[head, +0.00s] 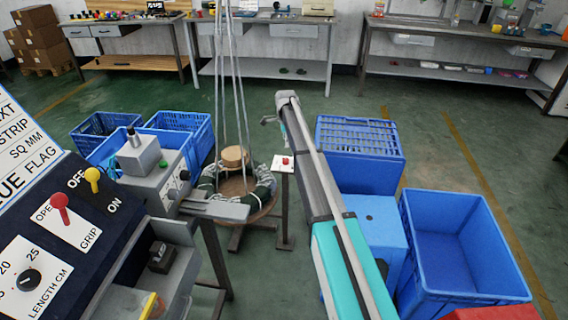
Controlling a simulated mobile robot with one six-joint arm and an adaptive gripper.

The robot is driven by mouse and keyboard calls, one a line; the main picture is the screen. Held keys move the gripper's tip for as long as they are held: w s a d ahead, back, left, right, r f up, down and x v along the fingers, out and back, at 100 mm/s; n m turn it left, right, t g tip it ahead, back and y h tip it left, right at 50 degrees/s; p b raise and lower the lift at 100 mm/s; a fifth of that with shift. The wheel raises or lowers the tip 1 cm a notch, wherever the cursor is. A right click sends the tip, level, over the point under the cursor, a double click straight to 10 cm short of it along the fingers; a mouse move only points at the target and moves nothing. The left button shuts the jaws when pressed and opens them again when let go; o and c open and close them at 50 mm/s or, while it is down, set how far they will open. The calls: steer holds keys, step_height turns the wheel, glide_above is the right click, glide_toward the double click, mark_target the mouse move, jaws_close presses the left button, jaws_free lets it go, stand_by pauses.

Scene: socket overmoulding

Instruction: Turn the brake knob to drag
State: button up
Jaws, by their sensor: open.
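A small red knob (286,161) sits on a white plate on top of a thin post, right beside the cable reel. I take it for the brake knob; its markings are too small to read. The reel (262,205) holds a dark ring of coiled cable around a wooden hub, with strands running up from it. My arm reaches away from me to the right of the post. The small end part at its far tip (268,119) looks like my gripper, open and empty, beyond the knob and apart from it.
A control panel with red (60,201) and yellow (92,175) levers and a length dial (28,280) stands at the left. A grey machine (140,155) is beside the reel. Blue crates (450,245) stand on the right. Green floor is clear behind.

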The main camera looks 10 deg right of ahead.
mark_target(285, 158)
steer(key=shift+f+b, duration=4.85)
steer(key=shift+f, duration=0.3)
steer(key=c, duration=1.1)
steer(key=shift+a, duration=0.3)
jaws_close()
steer(key=shift+w+d, duration=0.1)
steer(key=shift+d, duration=0.15)
